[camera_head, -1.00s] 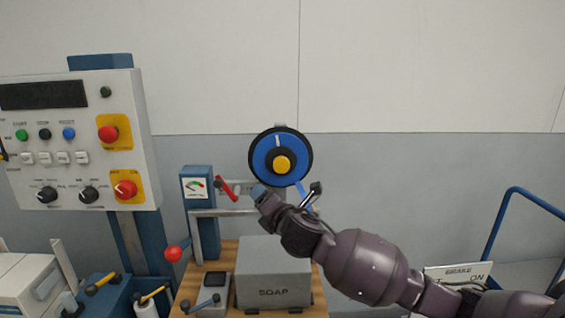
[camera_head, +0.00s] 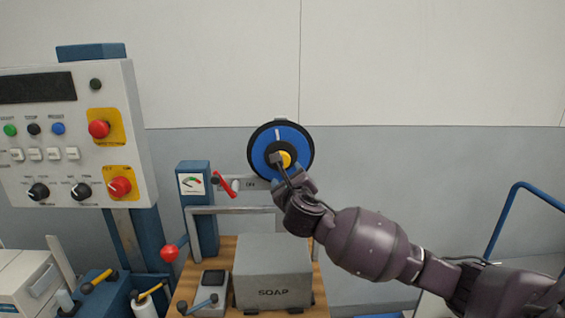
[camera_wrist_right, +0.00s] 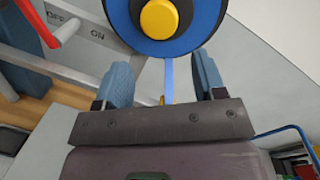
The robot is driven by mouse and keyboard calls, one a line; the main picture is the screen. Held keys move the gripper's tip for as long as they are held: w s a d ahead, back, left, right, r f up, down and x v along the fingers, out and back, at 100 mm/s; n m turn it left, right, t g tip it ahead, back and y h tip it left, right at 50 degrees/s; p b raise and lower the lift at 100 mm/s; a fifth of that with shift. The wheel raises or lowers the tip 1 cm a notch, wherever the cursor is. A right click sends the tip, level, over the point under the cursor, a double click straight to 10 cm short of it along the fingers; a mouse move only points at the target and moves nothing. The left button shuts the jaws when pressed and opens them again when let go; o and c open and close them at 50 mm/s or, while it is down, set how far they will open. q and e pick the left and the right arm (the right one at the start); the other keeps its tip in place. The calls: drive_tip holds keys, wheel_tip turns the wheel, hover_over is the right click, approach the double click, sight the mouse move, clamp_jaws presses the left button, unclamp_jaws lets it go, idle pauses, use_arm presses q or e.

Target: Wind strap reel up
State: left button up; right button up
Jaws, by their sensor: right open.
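The strap reel (camera_head: 270,143) is a blue disc with a black rim and a yellow hub knob (camera_head: 286,159), mounted on the wall. It also shows at the top of the right wrist view (camera_wrist_right: 190,38), with its yellow knob (camera_wrist_right: 159,20). A blue strap (camera_wrist_right: 168,82) hangs down from the reel, between my fingers in that view. My left gripper is out of view.
A red lever (camera_head: 224,184) with an OFF/ON plate is left of the reel. A grey SOAP box (camera_head: 272,275) stands on a wooden surface below. A control panel (camera_head: 75,135) is at left. A blue rail (camera_head: 505,215) is at right.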

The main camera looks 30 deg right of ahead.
drive_tip(key=x, duration=1)
drive_tip(key=shift+w, duration=0.15)
drive_tip(key=c, duration=1)
drive_tip(key=shift+f, duration=0.1)
